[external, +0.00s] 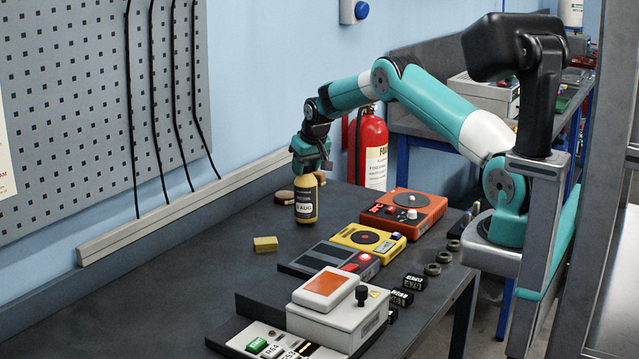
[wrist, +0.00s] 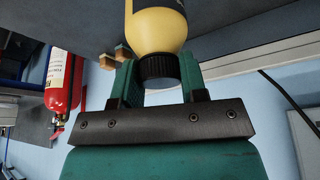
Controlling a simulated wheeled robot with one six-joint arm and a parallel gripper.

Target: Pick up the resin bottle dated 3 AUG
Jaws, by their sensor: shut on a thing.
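The resin bottle (external: 306,204) is yellow with a dark label, which appears to end in AUG; the digit before it is too small to be sure of. It stands upright below my gripper (external: 309,172) at the back of the dark bench (external: 190,290). I cannot tell whether its base touches the bench. In the wrist view my gripper (wrist: 160,88) has a green finger on each side of the bottle's black cap (wrist: 158,68). It is shut on the bottle at the cap, and the yellow body (wrist: 156,28) extends beyond the fingers.
A yellow block (external: 265,244) lies in front. An orange device (external: 404,212), a yellow device (external: 368,238) and a grey box (external: 338,314) line the right side. A fire extinguisher (external: 372,150) stands behind. The bench's left is clear.

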